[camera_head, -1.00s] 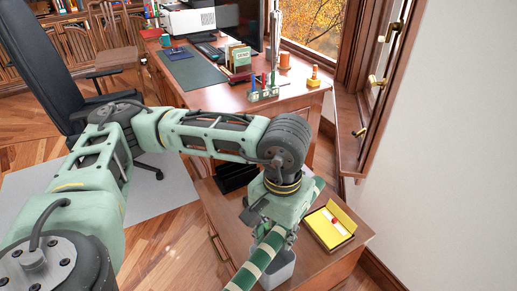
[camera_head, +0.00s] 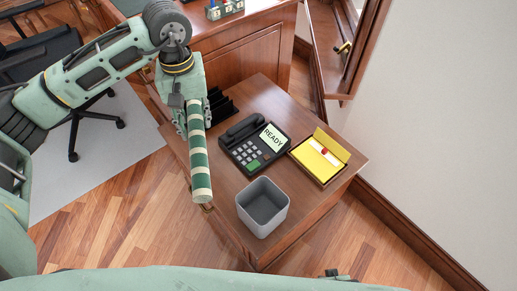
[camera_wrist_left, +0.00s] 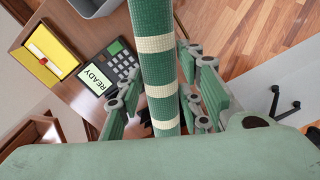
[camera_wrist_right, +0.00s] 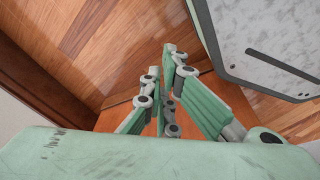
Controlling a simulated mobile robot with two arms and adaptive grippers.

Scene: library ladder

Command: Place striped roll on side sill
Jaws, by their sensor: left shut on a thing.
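The striped roll (camera_head: 201,168) is a long green tube with cream bands. My left gripper (camera_head: 192,118) is shut on it and holds it above the left edge of the low wooden cabinet. In the left wrist view the roll (camera_wrist_left: 155,65) runs between the fingers and past them. At the upper right of the head view stands an open wooden window casement (camera_head: 342,45). I cannot make out a side sill for sure. My right gripper (camera_wrist_right: 168,95) shows only in its wrist view, over wooden floor. It holds nothing visible, and its finger gap is unclear.
On the cabinet (camera_head: 270,92) are a telephone reading READY (camera_head: 253,148), a grey bin (camera_head: 262,207), a yellow box with a red-and-white item (camera_head: 320,157) and a black rack (camera_head: 221,107). A desk (camera_head: 245,52) stands behind. An office chair (camera_head: 45,55) is at left.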

